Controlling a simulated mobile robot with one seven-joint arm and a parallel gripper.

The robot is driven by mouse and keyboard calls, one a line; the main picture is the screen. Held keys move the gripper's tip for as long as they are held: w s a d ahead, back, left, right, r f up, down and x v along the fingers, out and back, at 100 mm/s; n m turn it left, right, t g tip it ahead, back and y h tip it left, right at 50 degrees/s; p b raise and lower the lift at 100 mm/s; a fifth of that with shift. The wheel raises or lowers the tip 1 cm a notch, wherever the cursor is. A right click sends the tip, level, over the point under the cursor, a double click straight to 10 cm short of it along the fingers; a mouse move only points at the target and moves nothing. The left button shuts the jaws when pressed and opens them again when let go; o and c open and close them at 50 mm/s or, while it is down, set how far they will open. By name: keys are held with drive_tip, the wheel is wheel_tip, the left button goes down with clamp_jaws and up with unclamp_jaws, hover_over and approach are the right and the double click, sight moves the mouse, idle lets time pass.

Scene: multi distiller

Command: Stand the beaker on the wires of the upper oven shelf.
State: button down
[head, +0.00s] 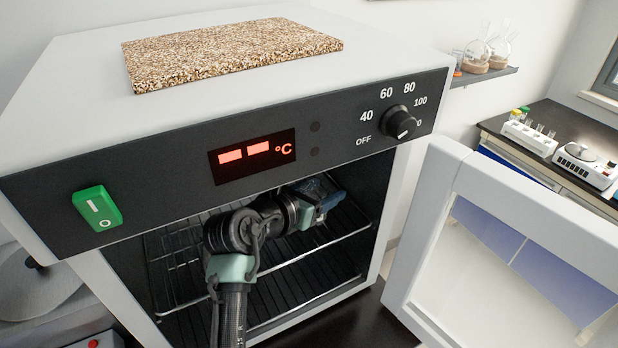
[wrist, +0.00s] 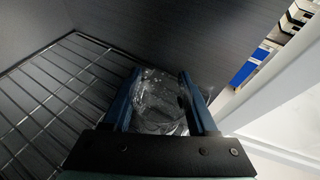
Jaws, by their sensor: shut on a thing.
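The oven (head: 240,130) stands with its door (head: 520,240) swung open to the right. My arm reaches in through the front opening, and my gripper (head: 322,190) is inside, near the upper shelf and towards the right wall. In the wrist view, my gripper (wrist: 165,90) is shut on the clear glass beaker (wrist: 160,103), with a blue finger on each side of it. The wires of the upper oven shelf (wrist: 55,95) show to the left of the beaker; they also show in the head view (head: 330,243). The beaker's base is hidden, so I cannot tell whether it touches the wires.
The oven's dark side wall is close to the gripper. The shelf's left part is bare. A speckled slab (head: 230,52) lies on the oven top. A side bench (head: 560,125) with small apparatus is at the far right.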

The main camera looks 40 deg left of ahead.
sight(310, 183)
drive_tip(key=shift+w+a, duration=0.2)
drive_tip(key=shift+a, duration=0.3)
drive_tip(key=shift+w+a, duration=0.2)
drive_tip(key=shift+a, duration=0.25)
drive_tip(key=shift+w+a+f+p, duration=0.1)
drive_tip(key=shift+w+a+f, duration=0.1)
drive_tip(key=shift+a, duration=0.25)
drive_tip(key=shift+w+a+f+p, duration=0.15)
drive_tip(key=shift+a+f, duration=0.1)
drive_tip(key=shift+a, duration=0.15)
drive_tip(key=shift+w+a+f+p, duration=0.1)
drive_tip(key=shift+w+a+f, duration=0.1)
drive_tip(key=shift+a, duration=0.25)
drive_tip(key=shift+d+f, duration=0.1)
drive_tip(key=shift+f, duration=0.2)
drive_tip(key=shift+c, duration=0.9)
unclamp_jaws()
drive_tip(key=shift+r, duration=0.15)
